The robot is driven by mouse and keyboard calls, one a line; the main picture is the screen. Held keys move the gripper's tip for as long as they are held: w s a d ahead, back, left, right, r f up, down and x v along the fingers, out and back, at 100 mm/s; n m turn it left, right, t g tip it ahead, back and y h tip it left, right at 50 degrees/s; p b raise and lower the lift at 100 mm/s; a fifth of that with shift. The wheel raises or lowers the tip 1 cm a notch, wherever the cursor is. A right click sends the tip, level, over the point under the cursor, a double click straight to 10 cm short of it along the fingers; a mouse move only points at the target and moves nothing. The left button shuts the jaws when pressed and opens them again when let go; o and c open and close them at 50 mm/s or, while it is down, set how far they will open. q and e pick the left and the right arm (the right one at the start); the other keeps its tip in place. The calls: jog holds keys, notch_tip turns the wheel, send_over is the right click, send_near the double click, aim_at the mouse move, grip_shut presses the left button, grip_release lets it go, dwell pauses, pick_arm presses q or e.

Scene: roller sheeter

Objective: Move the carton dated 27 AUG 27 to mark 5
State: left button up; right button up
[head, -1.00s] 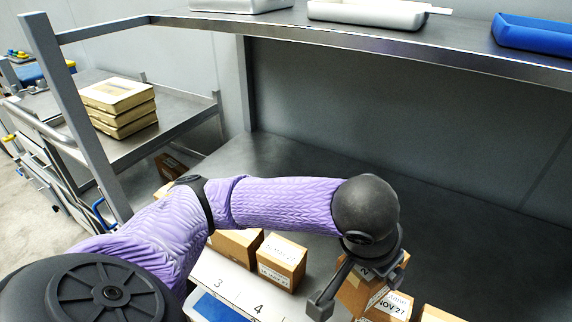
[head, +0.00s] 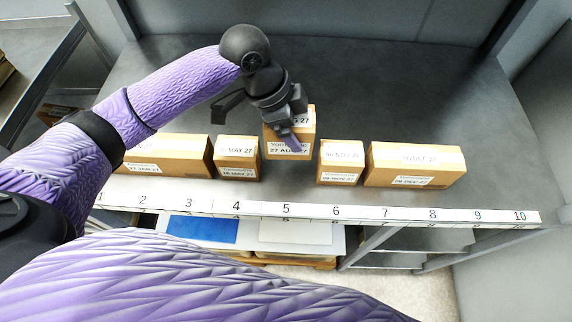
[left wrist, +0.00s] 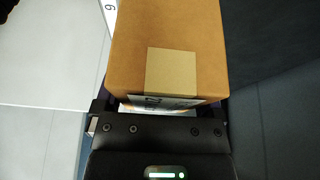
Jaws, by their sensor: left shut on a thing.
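The carton dated 27 AUG 27 (head: 277,140) is brown with white date labels. My left gripper (head: 290,128) is shut on it from above, with one finger across its front. The carton looks upright and lines up behind mark 5 (head: 286,211) on the white numbered strip. Its lower edge shows higher in the picture than its neighbours' bases; I cannot tell whether it is raised or farther back. In the left wrist view the carton (left wrist: 170,35) fills the space beyond the gripper (left wrist: 160,118). My right gripper is out of view.
A MAY 27 carton (head: 237,160) stands left of it and a NOV 27 carton (head: 340,163) right, with gaps. Longer cartons stand at far left (head: 165,155) and far right (head: 415,165). The shelf (head: 400,85) behind is clear.

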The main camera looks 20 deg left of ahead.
pick_arm(q)
notch_tip(320, 180, down, 10)
jog(key=b, duration=0.3)
jog(key=shift+f, duration=0.1)
jog(key=o, duration=1.1)
jog(key=p+v, duration=0.3)
jog(key=v, duration=0.8)
jog(key=shift+w, duration=0.1)
jog(key=shift+a+r+p, duration=0.15)
jog(key=shift+r+p, duration=0.2)
jog(key=shift+r, duration=0.3)
